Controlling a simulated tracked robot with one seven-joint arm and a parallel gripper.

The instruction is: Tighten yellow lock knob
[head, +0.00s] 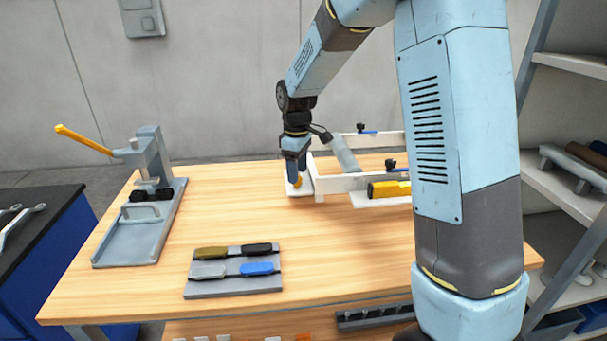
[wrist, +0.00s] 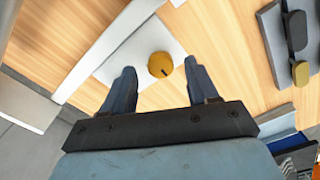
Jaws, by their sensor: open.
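The yellow lock knob (wrist: 160,65) is round with a dark mark on its face. It sits on a white plate (wrist: 122,58) beside a long white rail (wrist: 108,38). In the head view the knob (head: 297,181) shows partly behind my gripper (head: 293,172), at the left end of the white fixture. In the wrist view my gripper (wrist: 160,88) is open and empty. Its two dark blue-grey fingers stand apart, pointing toward the plate, with the knob between and slightly beyond their tips. I see no contact with the knob.
A grey press (head: 150,200) with a yellow lever stands at left. A grey tray (head: 232,285) holds several coloured pieces. The table's middle (head: 235,205) is clear.

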